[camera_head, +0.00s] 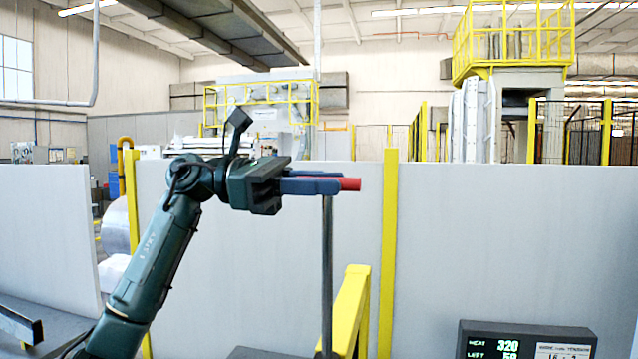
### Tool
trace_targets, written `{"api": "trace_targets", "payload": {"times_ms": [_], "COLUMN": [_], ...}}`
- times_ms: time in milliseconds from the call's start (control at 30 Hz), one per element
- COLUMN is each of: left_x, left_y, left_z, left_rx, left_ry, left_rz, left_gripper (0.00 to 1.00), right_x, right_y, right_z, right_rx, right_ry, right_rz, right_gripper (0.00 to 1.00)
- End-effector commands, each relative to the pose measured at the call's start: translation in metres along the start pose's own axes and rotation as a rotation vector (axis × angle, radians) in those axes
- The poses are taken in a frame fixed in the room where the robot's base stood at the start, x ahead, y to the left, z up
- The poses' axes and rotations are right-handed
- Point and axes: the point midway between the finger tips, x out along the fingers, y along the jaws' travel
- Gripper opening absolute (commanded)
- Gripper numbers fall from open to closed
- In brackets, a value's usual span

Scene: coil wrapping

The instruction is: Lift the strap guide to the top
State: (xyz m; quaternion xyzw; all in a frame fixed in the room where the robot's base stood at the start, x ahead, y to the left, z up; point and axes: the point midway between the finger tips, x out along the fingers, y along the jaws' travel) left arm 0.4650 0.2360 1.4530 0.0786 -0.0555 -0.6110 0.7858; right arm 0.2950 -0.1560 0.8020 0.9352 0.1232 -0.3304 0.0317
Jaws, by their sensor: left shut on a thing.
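My left gripper (322,185) is at the picture's upper middle, level, with its blue fingers pointing right. It is shut on a red piece, seemingly the strap guide's handle (350,184), whose end sticks out past the fingertips. The fingers hide the rest of this piece. A thin dark upright bar (327,270) runs down from just below the fingers; I cannot tell whether it joins the red piece. My right gripper is not in view.
A yellow rail (350,312) stands by the foot of the dark bar. Grey wall panels (480,240) with a yellow post (389,250) stand behind. A display box (525,342) is at the lower right. Space right of the gripper looks clear.

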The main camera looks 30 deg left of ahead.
Motion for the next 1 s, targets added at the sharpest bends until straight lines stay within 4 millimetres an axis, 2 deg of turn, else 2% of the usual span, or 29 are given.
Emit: {"api": "trace_targets", "payload": {"times_ms": [33,267,567,767,1000], "left_x": [-0.003,-0.002,-0.005,-0.034,-0.089], "left_y": [0.002,0.001,0.001,0.001,0.001], "left_z": [0.008,0.006,0.003,0.001,0.002], "left_rx": [0.011,0.007,0.004,0.004,0.004], "left_ry": [-0.018,-0.013,-0.009,-0.009,-0.012], "left_rz": [0.014,0.009,0.008,0.012,0.012], "left_gripper": [0.19,0.38,0.38,0.38,0.38], "right_x": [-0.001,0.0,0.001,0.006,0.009], "right_y": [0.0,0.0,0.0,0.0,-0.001], "right_z": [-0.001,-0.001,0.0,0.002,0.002], "right_rx": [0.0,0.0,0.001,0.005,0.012], "right_ry": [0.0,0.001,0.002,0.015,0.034], "right_rz": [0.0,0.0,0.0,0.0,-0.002], "right_gripper": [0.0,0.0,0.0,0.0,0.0]}}
